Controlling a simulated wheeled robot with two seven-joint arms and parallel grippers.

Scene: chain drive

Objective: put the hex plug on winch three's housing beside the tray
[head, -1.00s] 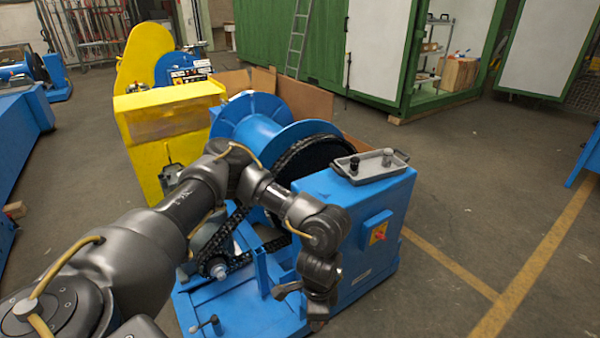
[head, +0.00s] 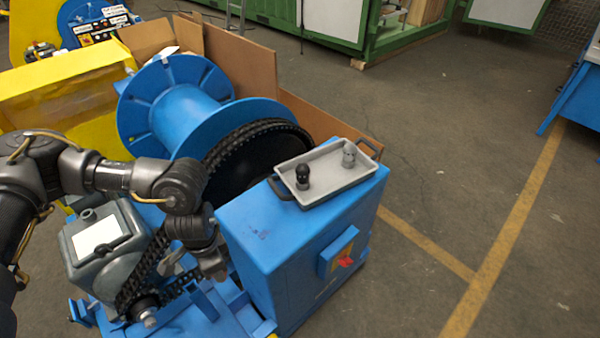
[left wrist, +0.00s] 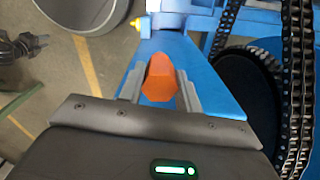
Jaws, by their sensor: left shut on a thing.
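The orange hex plug (left wrist: 159,76) sits between the fingers of my left gripper in the left wrist view, and the gripper is shut on it. In the head view my left gripper (head: 214,266) hangs low just left of the blue winch housing (head: 290,265), below the level of its top. The plug cannot be made out in the head view. A grey tray (head: 345,184) with dark handles lies on the housing's top, toward the back right. The front left of the top is bare. My right gripper is not in view.
The tray holds a black knobbed piece (head: 303,177) and a grey one (head: 349,154). A black chain (head: 148,262) and the large dark sprocket (head: 262,165) stand close to my left arm. A blue drum (head: 190,115) is behind. Open floor lies to the right.

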